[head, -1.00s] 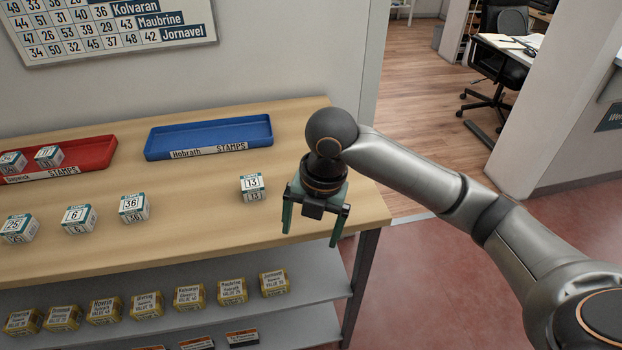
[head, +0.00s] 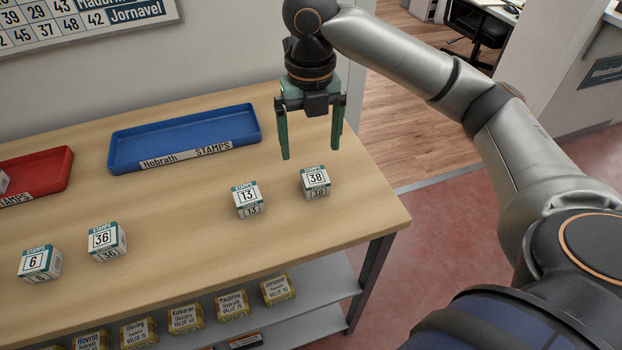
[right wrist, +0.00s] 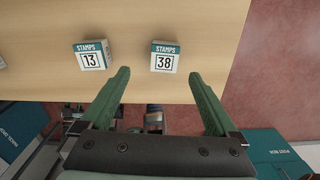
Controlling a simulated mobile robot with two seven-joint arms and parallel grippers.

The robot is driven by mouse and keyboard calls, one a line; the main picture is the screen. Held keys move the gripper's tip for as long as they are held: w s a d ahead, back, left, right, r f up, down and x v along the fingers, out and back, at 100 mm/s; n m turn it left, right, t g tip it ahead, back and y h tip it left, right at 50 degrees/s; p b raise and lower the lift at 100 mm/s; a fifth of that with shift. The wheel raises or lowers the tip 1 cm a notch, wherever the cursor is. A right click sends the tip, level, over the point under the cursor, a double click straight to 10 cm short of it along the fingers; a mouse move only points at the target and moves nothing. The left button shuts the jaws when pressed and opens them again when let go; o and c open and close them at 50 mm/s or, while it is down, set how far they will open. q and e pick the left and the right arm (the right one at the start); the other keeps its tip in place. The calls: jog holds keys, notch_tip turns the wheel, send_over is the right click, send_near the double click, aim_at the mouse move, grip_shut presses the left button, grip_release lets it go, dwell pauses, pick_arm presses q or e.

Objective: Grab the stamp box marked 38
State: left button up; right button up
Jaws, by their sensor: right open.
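The stamp box marked 38 (head: 316,181) is a small white cube with a teal band, standing on the wooden counter near its right end. My right gripper (head: 311,155) is open and empty, above the counter and behind the box in the head view. In the right wrist view the 38 box (right wrist: 165,58) lies ahead of the fingertips, between their lines, and the open gripper (right wrist: 161,82) does not touch it. The stamp box marked 13 (head: 247,198) stands just left of it; it also shows in the right wrist view (right wrist: 92,57). My left gripper is not in view.
A blue tray (head: 118,160) labelled Hobrath stamps and a red tray (head: 62,170) stand at the back. Boxes marked 36 (head: 107,240) and 6 (head: 40,262) stand to the left. Several yellow boxes sit on the grey shelf (head: 318,297) below. The counter ends just right of the 38 box.

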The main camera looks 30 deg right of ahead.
aim_at(315, 176)
notch_tip(315, 176, down, 3)
jog(key=shift+s+f, duration=0.1)
jog(key=shift+d+f, duration=0.1)
jog(key=shift+f, duration=0.4)
jog(key=f, duration=0.3)
jog(key=f+b, duration=0.1)
jog(key=f, duration=0.1)
jog(key=shift+s+d, duration=0.15)
jog(key=shift+d, duration=0.15)
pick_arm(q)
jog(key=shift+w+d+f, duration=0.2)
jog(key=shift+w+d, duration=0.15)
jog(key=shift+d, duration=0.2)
pick_arm(e)
jog(key=shift+c, duration=0.2)
jog(key=c, duration=1.4)
jog(key=shift+c, duration=0.2)
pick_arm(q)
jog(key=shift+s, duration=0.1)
pick_arm(e)
jog(key=shift+r, duration=0.15)
